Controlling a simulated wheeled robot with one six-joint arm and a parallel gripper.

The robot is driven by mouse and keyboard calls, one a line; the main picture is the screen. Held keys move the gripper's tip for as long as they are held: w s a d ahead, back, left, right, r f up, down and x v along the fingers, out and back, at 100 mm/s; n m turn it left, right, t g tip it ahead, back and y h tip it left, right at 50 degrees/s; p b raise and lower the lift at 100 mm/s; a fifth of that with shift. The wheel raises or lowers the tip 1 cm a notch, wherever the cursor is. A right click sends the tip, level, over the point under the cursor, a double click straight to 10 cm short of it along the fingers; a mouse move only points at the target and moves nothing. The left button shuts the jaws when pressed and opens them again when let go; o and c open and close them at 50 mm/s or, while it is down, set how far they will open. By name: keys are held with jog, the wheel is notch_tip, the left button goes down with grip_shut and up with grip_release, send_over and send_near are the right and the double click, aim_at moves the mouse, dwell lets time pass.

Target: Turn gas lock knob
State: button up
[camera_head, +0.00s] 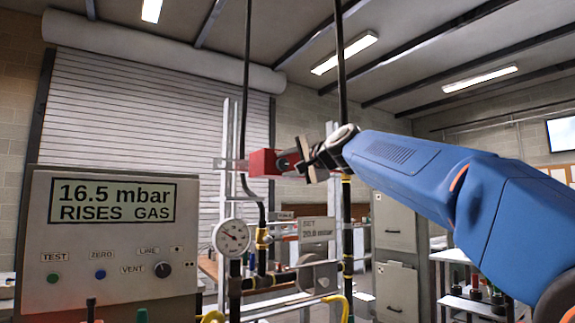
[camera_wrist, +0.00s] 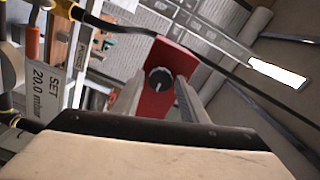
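The gas lock is a red box (camera_head: 263,163) with a round black knob (camera_wrist: 159,79) on its face. In the wrist view the red plate (camera_wrist: 176,58) fills the middle, and a pale mark shows on the knob. My gripper (camera_head: 292,161) is just right of the red box in the head view, pointing at it. In the wrist view my gripper (camera_wrist: 158,92) has its two grey fingers apart, one on each side of the knob. I see nothing held. Whether the fingers touch the knob or the box cannot be told. The knob is not clear in the head view.
A grey panel (camera_head: 110,270) at the left reads "16.5 mbar RISES GAS". A round gauge (camera_head: 232,237), pipes and a "SET 20.0 mbar" sign (camera_head: 317,229) stand below the box. Dark vertical pipes (camera_head: 342,80) run close to my gripper. Metal cabinets (camera_head: 396,245) stand behind.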

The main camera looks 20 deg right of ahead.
jog(key=shift+o, duration=0.2)
jog(key=shift+s, duration=0.1)
jog(key=v, duration=1.7)
jog(key=shift+s+r, duration=0.1)
jog(key=s+a+f+n+g+h, duration=0.1)
jog(key=s+f+n+g, duration=0.2)
jog(key=f, duration=1.2)
jog(key=s+a+f+n+g+h, duration=0.1)
jog(key=s+a+f+n+g, duration=0.3)
jog(key=f, duration=1.2)
jog(key=s+d+f+n+g+h, duration=0.1)
jog(key=s+d+f, duration=0.1)
jog(key=s+f, duration=0.4)
jog(key=s+d+f+n+g+h, duration=0.1)
jog(key=s+f, duration=0.5)
jog(key=f, duration=0.8)
jog(key=s+d+f+n+g+h, duration=0.1)
jog(key=s+d+f+g, duration=0.2)
jog(key=s+f, duration=0.3)
notch_tip(320, 180, down, 5)
jog(key=shift+s+f+n+h, duration=0.1)
jog(key=shift+s+n+h, duration=0.2)
jog(key=shift+s+n, duration=0.1)
jog(key=shift+d, duration=0.1)
